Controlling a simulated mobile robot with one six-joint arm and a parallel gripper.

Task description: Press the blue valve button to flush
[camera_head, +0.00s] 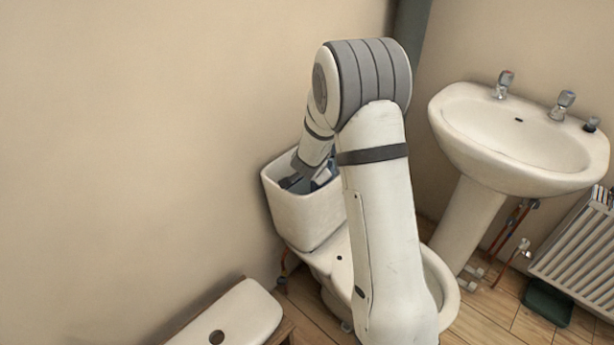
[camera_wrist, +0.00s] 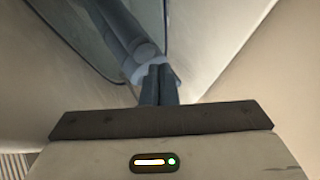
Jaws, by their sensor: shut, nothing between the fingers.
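The toilet cistern (camera_head: 305,222) stands open against the wall in the head view, without its lid. Inside it I see part of a blue-grey flush valve (camera_head: 322,178), mostly hidden by my arm. In the wrist view the valve's pale blue round top (camera_wrist: 143,62) is right at the tips of my gripper (camera_wrist: 158,70). The fingers are shut with nothing between them. They overlap the edge of the blue top in the picture; I cannot tell whether they touch or press it. In the head view my gripper reaches down into the cistern opening.
The cistern lid (camera_head: 232,318), with a round hole, lies on a wooden support at lower left. The toilet bowl (camera_head: 446,285) is partly behind my arm. A pedestal sink (camera_head: 470,150) with taps and a radiator (camera_head: 580,250) stand at right. The cistern walls close in around my gripper.

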